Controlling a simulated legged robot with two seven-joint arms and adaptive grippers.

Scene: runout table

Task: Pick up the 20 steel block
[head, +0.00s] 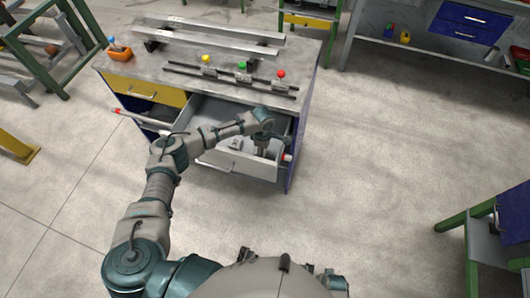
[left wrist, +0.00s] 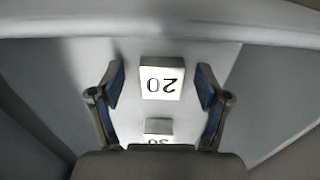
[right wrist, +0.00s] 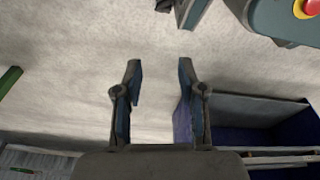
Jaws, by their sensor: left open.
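The 20 steel block (left wrist: 162,77) is a pale square block with a black "20", upside down in the left wrist view. It lies on the floor of the open drawer (head: 232,167). My left gripper (head: 262,148) reaches down into the drawer. In the left wrist view its fingers are open, one on each side of the 20 block, with a gap on both sides. A second block (left wrist: 158,126), apparently marked 30, is partly hidden behind the gripper body. My right gripper (right wrist: 159,75) is open and empty, with bare floor showing between its fingers.
The drawer sits under a workbench top (head: 180,70) holding steel rails, an orange item (head: 119,52), and yellow, green and red knobs. The drawer walls surround my left gripper. Another small block (head: 235,144) lies in the drawer. Open floor lies to the right.

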